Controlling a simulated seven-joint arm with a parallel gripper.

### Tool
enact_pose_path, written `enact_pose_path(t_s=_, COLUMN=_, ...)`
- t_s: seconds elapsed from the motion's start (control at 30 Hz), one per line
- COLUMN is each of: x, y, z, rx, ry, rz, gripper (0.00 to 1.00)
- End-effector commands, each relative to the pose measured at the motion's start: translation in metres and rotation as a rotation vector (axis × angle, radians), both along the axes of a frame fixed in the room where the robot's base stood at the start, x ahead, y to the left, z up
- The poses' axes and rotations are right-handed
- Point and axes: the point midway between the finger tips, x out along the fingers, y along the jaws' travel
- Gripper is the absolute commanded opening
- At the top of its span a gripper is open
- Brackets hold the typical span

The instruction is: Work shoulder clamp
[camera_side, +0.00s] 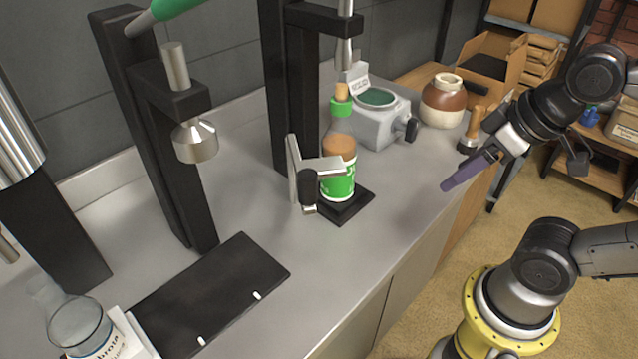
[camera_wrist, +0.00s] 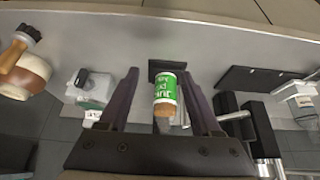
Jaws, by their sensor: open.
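A bottle (camera_side: 338,180) with a green label and brown contents stands upright on a small black base (camera_side: 352,205). A cork (camera_side: 341,91) sits at its mouth, under a metal press rod (camera_side: 344,52). The clamp (camera_side: 296,172), a light grey bracket with a black handle (camera_side: 308,184), is at the bottle's left side; whether it touches the bottle is unclear. My gripper (camera_side: 446,186) with purple fingers is open and empty, right of the bottle and apart from it. In the wrist view, the bottle (camera_wrist: 165,88) appears between the fingers (camera_wrist: 160,74), farther off.
A grey machine (camera_side: 380,122) with a green round top and a brown-and-cream jar (camera_side: 442,102) stand behind. Press columns (camera_side: 165,150) rise along the wall. The counter front right of the bottle is clear.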

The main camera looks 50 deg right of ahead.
Motion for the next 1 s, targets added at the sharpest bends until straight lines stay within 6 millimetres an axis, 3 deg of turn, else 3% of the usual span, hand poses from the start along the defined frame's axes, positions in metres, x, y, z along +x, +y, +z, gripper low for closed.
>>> enact_pose_path(t_s=0.77, x=0.001, y=0.0, z=0.001, rx=-0.001, ry=0.0, rz=0.004, gripper=0.64)
enact_pose_path(t_s=0.87, x=0.005, y=0.003, z=0.007, rx=-0.012, ry=0.004, rz=0.038, gripper=0.64)
enact_pose_path(t_s=1.0, x=0.023, y=0.012, z=0.031, rx=-0.054, ry=0.02, rz=0.166, gripper=0.64)
